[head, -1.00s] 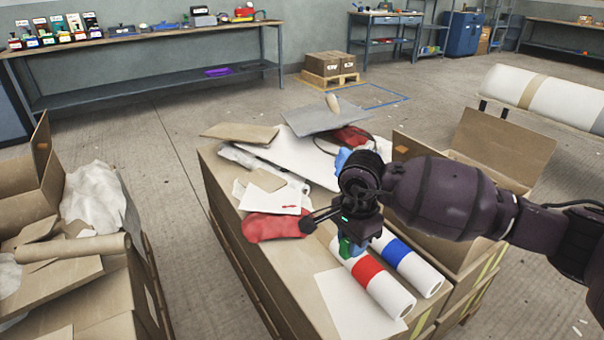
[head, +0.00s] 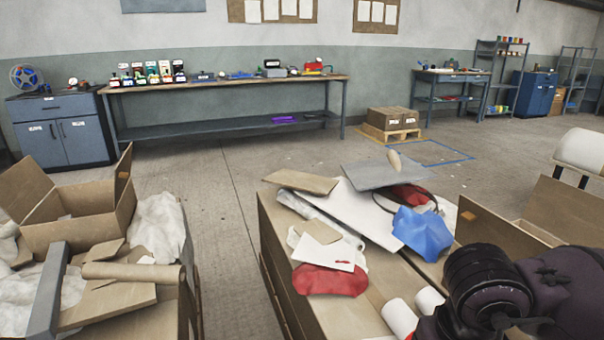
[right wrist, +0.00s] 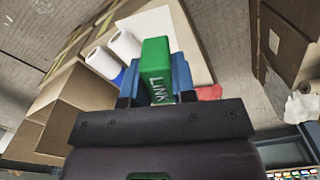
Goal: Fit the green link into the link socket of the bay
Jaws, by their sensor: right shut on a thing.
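The green link (right wrist: 156,58), a block with white lettering, is in the right wrist view. My right gripper (right wrist: 157,82) is shut on it, with a blue finger on each side. In the head view my right arm (head: 490,292) is at the lower right; its fingers and the green link are out of the picture. My left gripper is not in view. I cannot make out the bay or its link socket in either view.
Another carton pile (head: 78,218) stands left. Open floor leads to a long workbench (head: 222,84) holding several small items.

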